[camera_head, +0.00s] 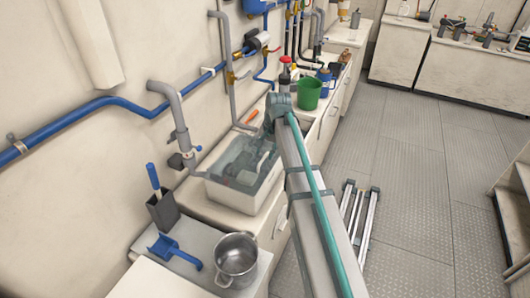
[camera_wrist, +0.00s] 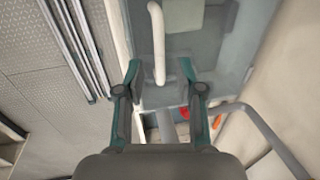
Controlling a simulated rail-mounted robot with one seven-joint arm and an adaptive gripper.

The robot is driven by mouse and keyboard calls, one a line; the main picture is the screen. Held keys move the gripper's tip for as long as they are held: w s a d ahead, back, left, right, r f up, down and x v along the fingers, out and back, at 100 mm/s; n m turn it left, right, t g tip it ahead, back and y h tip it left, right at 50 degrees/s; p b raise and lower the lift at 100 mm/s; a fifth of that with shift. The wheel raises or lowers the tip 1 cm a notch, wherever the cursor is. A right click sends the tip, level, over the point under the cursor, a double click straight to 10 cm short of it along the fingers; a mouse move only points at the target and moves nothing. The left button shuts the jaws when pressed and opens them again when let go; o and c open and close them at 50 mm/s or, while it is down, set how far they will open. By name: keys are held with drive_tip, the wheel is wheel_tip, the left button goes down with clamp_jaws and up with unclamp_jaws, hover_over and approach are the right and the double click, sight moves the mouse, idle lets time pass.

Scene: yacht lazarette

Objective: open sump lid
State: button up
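The sump is a white box (camera_head: 230,196) on the counter in the head view, with a clear greyish lid (camera_head: 237,158) over it. The lid lies flat as far as I can see; part of it is hidden by my arm. In the wrist view the lid (camera_wrist: 205,50) fills the upper middle, with a white bar handle (camera_wrist: 157,45) on it. My gripper (camera_wrist: 160,75) is open and empty. Its fingertips are on either side of the handle's near end in the picture, with gaps on both sides. I cannot tell the height between them.
A green cup (camera_head: 308,93) and a blue container (camera_head: 325,80) stand beyond the sump. A grey pipe (camera_head: 180,125) comes down at its left. A steel pot (camera_head: 236,256), a blue scoop (camera_head: 172,250) and a dark holder (camera_head: 162,210) are nearer. Metal rails (camera_head: 358,215) lie on the floor.

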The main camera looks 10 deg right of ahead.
drive_tip(key=shift+w+a+f, duration=0.1)
drive_tip(key=shift+a+f, duration=0.05)
drive_tip(key=shift+f, duration=0.8)
clamp_jaws()
